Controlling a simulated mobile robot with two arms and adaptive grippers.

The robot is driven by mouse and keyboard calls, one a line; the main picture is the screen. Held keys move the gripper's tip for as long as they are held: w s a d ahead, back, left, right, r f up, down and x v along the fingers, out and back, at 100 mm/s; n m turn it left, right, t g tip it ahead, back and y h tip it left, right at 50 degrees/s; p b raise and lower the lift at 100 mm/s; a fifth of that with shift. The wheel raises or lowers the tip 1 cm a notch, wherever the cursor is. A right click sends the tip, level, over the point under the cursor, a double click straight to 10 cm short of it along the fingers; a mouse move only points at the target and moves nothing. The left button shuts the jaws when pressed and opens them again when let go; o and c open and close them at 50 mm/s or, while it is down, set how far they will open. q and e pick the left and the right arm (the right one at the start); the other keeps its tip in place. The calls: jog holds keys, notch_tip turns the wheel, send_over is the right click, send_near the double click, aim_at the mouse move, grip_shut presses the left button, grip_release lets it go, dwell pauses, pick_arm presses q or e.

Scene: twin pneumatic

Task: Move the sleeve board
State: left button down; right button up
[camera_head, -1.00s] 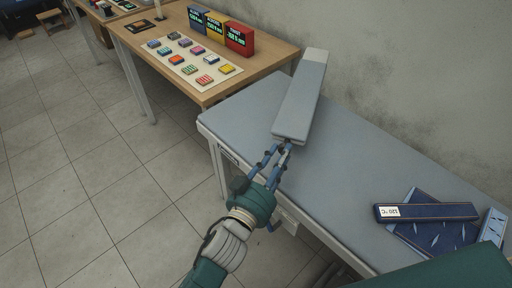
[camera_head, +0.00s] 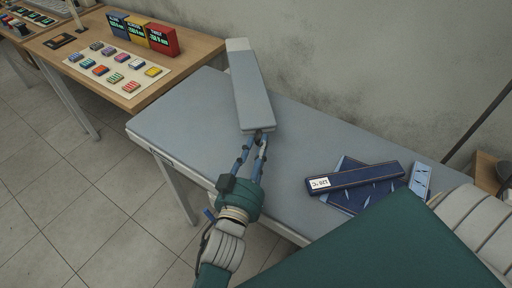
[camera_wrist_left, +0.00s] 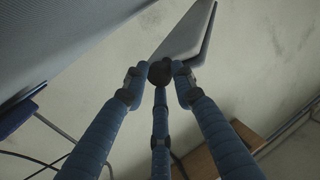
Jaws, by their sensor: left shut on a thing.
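The sleeve board (camera_head: 250,90) is a long grey padded board with a pale far end, over the grey ironing table in the head view. My left gripper (camera_head: 259,138) is shut on its near end, with blue fingers around a dark knob-like part. In the left wrist view the fingers (camera_wrist_left: 160,75) close on that dark part, and the board (camera_wrist_left: 186,35) stretches away beyond them. Whether the board touches the table is hard to tell. My right gripper is not in view.
The grey table (camera_head: 185,115) has free room left of the board. A dark blue labelled box (camera_head: 360,177) lies on a blue patterned cloth (camera_head: 345,200) to the right. A wooden table (camera_head: 190,60) with colored swatches and small boxes stands at the far left.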

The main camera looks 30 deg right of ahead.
pick_arm(q)
jog(key=c, duration=1.7)
grip_release()
jog(key=shift+f, duration=0.3)
jog(key=o, duration=0.3)
jog(key=shift+d+r, duration=0.1)
jog(key=v, duration=1.2)
